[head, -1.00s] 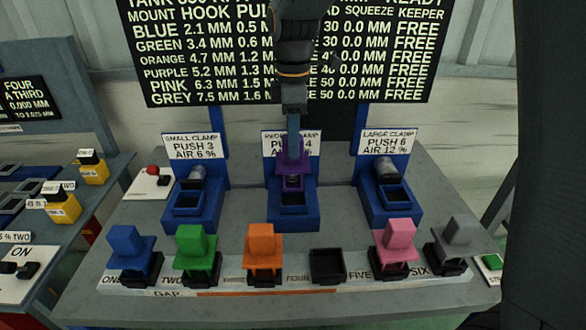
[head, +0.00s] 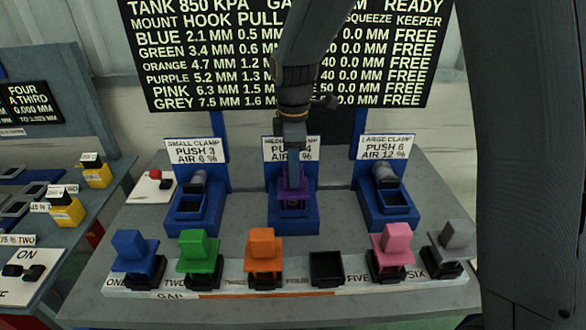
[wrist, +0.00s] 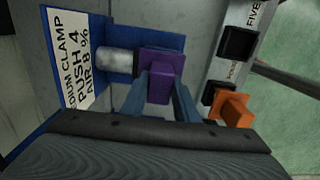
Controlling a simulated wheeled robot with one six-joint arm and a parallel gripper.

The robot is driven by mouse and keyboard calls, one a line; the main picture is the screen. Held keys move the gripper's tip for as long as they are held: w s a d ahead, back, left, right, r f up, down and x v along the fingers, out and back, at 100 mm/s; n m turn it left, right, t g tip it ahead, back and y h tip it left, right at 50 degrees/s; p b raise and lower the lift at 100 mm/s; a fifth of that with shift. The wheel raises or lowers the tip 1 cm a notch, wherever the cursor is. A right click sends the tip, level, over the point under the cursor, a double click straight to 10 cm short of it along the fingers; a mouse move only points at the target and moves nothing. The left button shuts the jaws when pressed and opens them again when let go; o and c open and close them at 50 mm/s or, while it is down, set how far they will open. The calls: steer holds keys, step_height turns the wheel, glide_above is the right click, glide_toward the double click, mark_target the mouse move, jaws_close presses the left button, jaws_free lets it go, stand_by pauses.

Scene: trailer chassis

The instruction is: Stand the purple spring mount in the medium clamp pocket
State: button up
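The purple spring mount (head: 292,190) is at the blue medium clamp pocket (head: 293,221), in the middle of the bench. It looks upright, with its lower part down in or just over the pocket; its exact seating is hidden. My gripper (head: 294,168) comes down from above and is shut on the mount's upper block. In the wrist view my two fingers (wrist: 165,95) lie on either side of the purple block (wrist: 160,70). The clamp's grey cylinder (wrist: 115,62) is close beside the mount there.
Small (head: 190,205) and large (head: 393,203) clamp pockets stand left and right. In front is a row of docked blue, green, orange (head: 262,248), pink and grey mounts; dock four (head: 326,268) is empty. A control box with a red button (head: 155,174) is at left.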

steer(key=o, duration=0.4)
steer(key=shift+c, duration=0.2)
steer(key=shift+r, duration=0.1)
step_height(320, 180, up, 12)
steer(key=b, duration=0.3)
steer(key=shift+b, duration=0.3)
